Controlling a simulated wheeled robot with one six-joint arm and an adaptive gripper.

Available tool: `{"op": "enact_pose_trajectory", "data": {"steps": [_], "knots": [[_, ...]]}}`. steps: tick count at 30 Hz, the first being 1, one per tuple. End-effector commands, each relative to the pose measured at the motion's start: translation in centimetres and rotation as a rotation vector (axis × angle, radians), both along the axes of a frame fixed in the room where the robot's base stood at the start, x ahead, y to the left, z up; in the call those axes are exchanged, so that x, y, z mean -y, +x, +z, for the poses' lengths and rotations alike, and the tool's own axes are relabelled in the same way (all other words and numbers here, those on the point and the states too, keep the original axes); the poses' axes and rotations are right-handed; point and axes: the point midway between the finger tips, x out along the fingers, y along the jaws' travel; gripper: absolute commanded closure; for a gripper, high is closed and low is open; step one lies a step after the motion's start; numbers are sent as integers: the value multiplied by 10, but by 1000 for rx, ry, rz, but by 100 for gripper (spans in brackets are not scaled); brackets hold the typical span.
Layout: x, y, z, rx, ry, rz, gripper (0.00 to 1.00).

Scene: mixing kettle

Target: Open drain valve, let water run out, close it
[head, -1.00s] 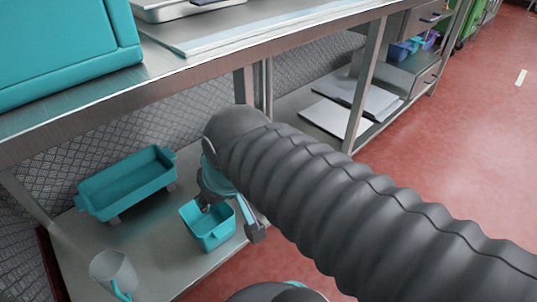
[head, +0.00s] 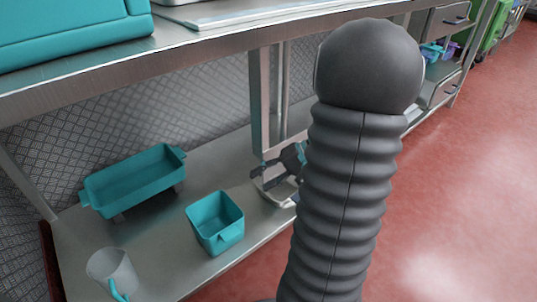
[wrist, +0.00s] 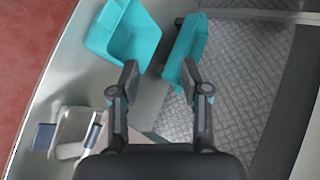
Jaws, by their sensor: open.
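No drain valve, kettle or running water can be made out in either view. My gripper (wrist: 159,72) is open and empty, its two fingers apart above the lower shelf. In the head view my arm mostly hides it. A teal square bin (head: 213,228) stands on the shelf; it also shows in the wrist view (wrist: 110,35), beyond my left fingertip. A longer teal tub (head: 133,182) stands at the back of the shelf. In the wrist view it lies beyond my right fingertip (wrist: 178,60). A clear jug with a teal handle (head: 107,268) stands at the shelf's left end.
A pale container (wrist: 72,128) sits on the shelf near my gripper, partly hidden in the head view. The steel worktop (head: 180,52) runs above the shelf, with a large teal box (head: 70,28) on it. The red floor (head: 460,200) is clear at right.

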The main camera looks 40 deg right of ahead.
Motion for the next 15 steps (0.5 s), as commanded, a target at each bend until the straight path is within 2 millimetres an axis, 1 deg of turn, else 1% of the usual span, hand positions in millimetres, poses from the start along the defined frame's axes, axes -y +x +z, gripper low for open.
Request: {"op": "enact_pose_trajectory", "data": {"steps": [1,5,6,9,12,15], "knots": [[22,1,-19,23,52,-56,54],[73,2,-51,114,154,-193,54],[89,0,-61,145,180,-236,54],[126,-7,-85,217,230,-341,54],[157,-16,-104,281,260,-429,54],[177,-24,-117,326,276,-491,54]]}}
